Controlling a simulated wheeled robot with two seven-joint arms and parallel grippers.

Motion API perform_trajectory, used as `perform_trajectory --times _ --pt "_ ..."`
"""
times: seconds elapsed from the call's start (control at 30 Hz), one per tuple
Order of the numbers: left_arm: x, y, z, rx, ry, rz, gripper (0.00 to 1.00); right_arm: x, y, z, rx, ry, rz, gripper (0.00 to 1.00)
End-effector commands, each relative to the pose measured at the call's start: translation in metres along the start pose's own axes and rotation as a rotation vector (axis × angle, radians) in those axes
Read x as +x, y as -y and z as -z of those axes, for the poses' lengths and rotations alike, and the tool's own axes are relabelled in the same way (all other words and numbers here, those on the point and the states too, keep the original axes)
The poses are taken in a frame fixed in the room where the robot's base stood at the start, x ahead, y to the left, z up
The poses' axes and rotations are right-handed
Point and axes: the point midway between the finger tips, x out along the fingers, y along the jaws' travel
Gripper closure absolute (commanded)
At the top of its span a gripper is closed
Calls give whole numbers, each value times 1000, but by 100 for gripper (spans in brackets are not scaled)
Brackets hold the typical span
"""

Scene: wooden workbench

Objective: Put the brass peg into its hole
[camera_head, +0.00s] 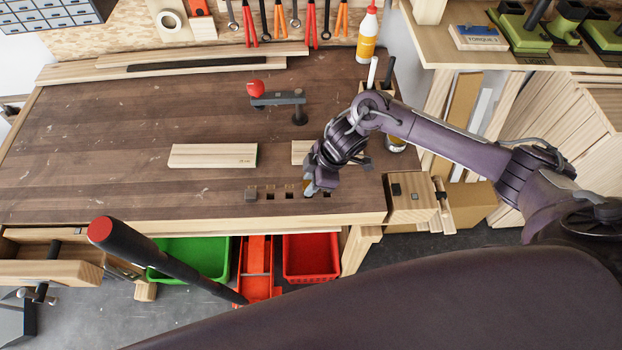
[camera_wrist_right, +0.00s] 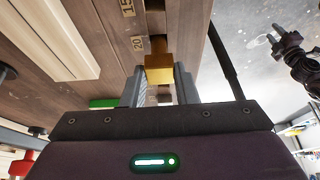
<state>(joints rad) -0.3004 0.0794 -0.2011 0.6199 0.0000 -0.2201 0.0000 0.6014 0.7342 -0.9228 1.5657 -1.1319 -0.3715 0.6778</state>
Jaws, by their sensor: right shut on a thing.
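My right gripper (camera_head: 311,190) is low over the front edge of the workbench, at the right part of a row of dark square holes (camera_head: 270,194). In the right wrist view its two grey fingers (camera_wrist_right: 160,88) are shut on the brass peg (camera_wrist_right: 159,69), a square gold block. A dark hole (camera_wrist_right: 158,45) beside the label "20" shows just beyond the peg. The peg partly covers that area, and I cannot tell whether its lower end is in a hole. Another hole (camera_wrist_right: 155,6) lies farther off by the label "15".
A pale wooden block (camera_head: 213,156) lies behind the holes; a second (camera_head: 302,152) is partly hidden by my right gripper. A grey vise-like tool with a red knob (camera_head: 256,89) stands farther back. Red (camera_head: 311,258) and green (camera_head: 195,255) bins sit below the bench.

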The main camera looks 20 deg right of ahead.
Motion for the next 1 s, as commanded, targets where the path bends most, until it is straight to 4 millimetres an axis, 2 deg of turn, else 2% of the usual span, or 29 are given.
perform_trajectory --times 0.7,1.0 --pt "15 0 -1 -1 0 0 64 21 0 -9 1 0 0 98" --pt "16 0 -1 -1 -1 1 64 22 0 -9 0 -1 0 98"
